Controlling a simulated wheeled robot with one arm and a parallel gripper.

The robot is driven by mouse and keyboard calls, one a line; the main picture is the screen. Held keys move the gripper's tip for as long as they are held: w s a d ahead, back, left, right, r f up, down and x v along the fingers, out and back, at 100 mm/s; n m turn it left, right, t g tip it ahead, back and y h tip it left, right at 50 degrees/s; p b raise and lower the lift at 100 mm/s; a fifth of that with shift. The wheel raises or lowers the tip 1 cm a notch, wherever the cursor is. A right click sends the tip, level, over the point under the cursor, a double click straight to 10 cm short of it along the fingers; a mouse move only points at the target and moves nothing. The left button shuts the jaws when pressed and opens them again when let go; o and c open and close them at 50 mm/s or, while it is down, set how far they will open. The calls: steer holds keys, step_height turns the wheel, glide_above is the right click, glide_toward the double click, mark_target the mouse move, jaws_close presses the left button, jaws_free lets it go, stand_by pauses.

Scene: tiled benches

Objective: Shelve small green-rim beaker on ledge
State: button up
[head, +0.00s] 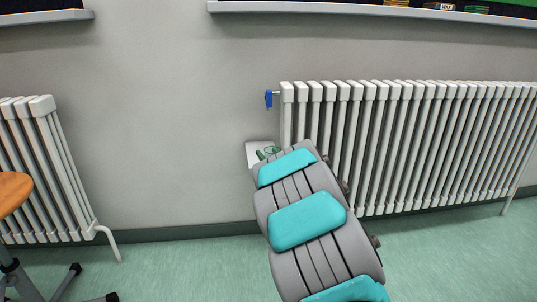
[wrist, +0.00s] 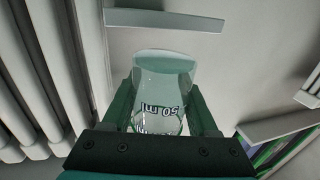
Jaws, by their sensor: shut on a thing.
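In the wrist view, a clear glass beaker (wrist: 163,85) with dark "50 ml" lettering sits between the two dark green fingers of my gripper (wrist: 160,98), which is shut on it. The lettering appears upside down in this view. In the head view my gripper (head: 268,153) is at the far end of my grey and teal arm, in front of the wall; a small green ring shows there, and most of the beaker is hidden. A pale bar (wrist: 165,20), possibly a ledge, lies beyond the beaker in the wrist view, apart from it.
A white radiator (head: 410,145) stands right of my arm, with a blue valve (head: 269,98); another radiator (head: 45,170) is at left. A sill (head: 370,10) with items runs along the top right. A stool seat (head: 12,192) is at the left edge. Bare wall (head: 170,110) lies between the radiators.

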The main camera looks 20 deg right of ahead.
steer(key=shift+w+d+p, duration=0.45)
steer(key=shift+w+p, duration=0.1)
steer(key=shift+w, duration=1.05)
steer(key=shift+w+d+p, duration=0.5)
steer(key=shift+w+p, duration=0.05)
steer(key=shift+w, duration=1.1)
steer(key=shift+w+d+p, duration=0.45)
steer(key=shift+w+p, duration=0.1)
steer(key=shift+w, duration=1.05)
steer(key=shift+f, duration=0.35)
steer(key=shift+f, duration=0.35)
steer(key=o, duration=1.4)
steer(key=shift+o, duration=0.2)
steer(key=shift+s, duration=3.95)
steer(key=shift+a, duration=0.1)
steer(key=shift+s, duration=0.1)
